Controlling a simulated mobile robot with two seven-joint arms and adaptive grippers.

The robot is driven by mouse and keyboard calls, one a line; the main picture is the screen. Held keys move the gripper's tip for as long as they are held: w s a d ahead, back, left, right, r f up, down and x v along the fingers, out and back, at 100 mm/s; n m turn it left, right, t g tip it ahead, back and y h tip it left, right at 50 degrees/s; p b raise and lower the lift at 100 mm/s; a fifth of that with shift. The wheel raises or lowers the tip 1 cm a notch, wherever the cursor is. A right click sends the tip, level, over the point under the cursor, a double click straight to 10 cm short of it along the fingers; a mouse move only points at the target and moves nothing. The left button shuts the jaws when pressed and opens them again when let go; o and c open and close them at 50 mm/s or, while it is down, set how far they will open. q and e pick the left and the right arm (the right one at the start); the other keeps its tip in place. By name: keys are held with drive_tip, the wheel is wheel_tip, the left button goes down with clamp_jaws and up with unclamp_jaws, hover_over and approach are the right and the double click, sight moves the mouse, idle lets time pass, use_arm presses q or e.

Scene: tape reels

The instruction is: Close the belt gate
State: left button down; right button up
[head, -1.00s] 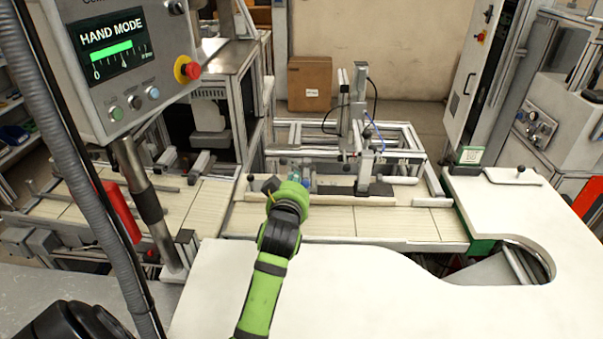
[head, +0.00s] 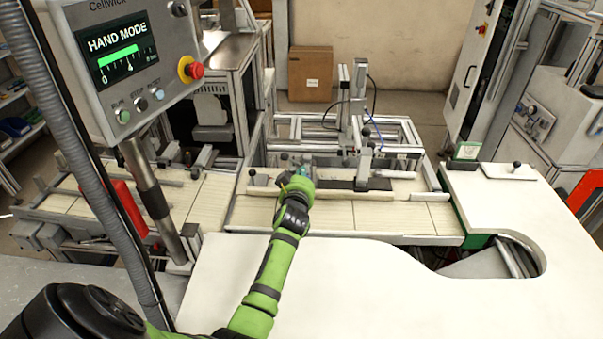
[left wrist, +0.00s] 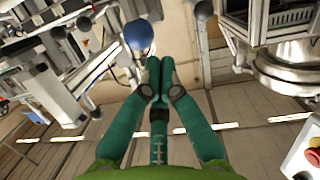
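My left gripper (head: 302,172) reaches over the pale belt (head: 345,217) in the head view, its fingers small and partly hidden by the green wrist. In the left wrist view its teal fingers (left wrist: 160,72) have their tips together, with nothing visible between them. A blue ball knob (left wrist: 139,34) shows just beyond and left of the tips. I cannot tell whether they touch it. A pale bar with a dark strip (head: 345,184) lies along the belt by the gripper. I cannot tell which part is the belt gate or how it stands. My right gripper is out of view.
A control panel (head: 122,60) reading HAND MODE, with a red stop button (head: 195,70), stands at the left on a post. A metal frame with an upright (head: 359,100) stands behind the belt. A clear white worktop (head: 330,285) with a curved cutout lies in front.

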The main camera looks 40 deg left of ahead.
use_arm(q)
drive_tip(key=shift+f, duration=0.1)
drive_tip(key=shift+f+b, duration=0.25)
drive_tip(key=shift+b, duration=0.1)
wheel_tip(320, 180, down, 4)
drive_tip(key=b, duration=0.4)
drive_tip(key=shift+f, duration=0.25)
drive_tip(key=shift+r, duration=0.1)
